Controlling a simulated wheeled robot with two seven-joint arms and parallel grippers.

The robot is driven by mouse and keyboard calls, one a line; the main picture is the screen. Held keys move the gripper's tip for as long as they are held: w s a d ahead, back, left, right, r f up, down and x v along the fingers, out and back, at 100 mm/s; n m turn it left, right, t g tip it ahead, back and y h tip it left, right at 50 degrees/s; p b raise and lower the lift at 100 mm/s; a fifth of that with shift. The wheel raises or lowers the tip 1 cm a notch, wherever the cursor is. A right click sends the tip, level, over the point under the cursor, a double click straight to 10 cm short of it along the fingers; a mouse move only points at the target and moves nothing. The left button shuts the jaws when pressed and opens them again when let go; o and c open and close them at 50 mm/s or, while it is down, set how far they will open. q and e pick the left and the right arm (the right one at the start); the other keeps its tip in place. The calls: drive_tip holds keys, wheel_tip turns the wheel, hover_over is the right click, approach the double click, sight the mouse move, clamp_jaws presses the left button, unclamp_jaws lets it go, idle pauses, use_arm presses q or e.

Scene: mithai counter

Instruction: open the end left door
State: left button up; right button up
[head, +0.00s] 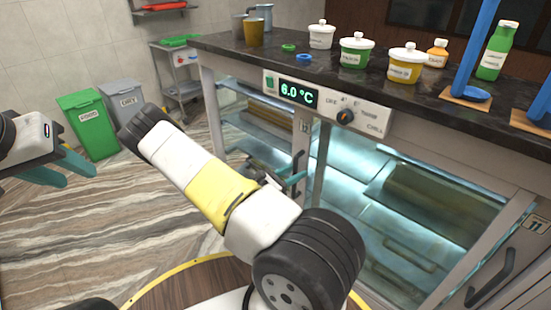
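My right gripper (290,181) is at the lower part of this handle, partly hidden behind my own yellow and white arm. One teal finger shows beside the handle; whether the fingers close on it is unclear. My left gripper (68,168) is at the far left, away from the counter, with its teal fingers apart and empty.
A second glass door (415,200) with a dark handle (491,279) fills the right front. Lidded pots, bottles and cups stand on the dark countertop (285,60). A green bin (88,125), a grey bin (122,98) and a trolley (181,75) stand behind. The floor at left is clear.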

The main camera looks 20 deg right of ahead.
drive_tip(key=shift+a, duration=0.1)
drive_tip(key=s+a, duration=0.1)
drive_tip(key=a, duration=0.6)
drive_tip(key=shift+s+a, duration=0.25)
drive_tip(key=s+a+r+m+t+y, duration=0.1)
drive_tip(key=s+a+r+m+y, duration=0.4)
drive_tip(key=r, duration=0.6)
drive_tip(key=s+a+r+m+t+y, duration=0.1)
drive_tip(key=s+a+r+m+y, duration=0.5)
drive_tip(key=r, duration=0.5)
drive_tip(key=s+a+r+m+y, duration=0.5)
drive_tip(key=r+m+y, duration=0.3)
drive_tip(key=r, duration=0.4)
drive_tip(key=shift+s+a+m+t+y, duration=0.3)
drive_tip(key=shift+s+t+y, duration=0.1)
drive_tip(key=shift+s, duration=0.5)
drive_tip(key=shift+d, duration=0.1)
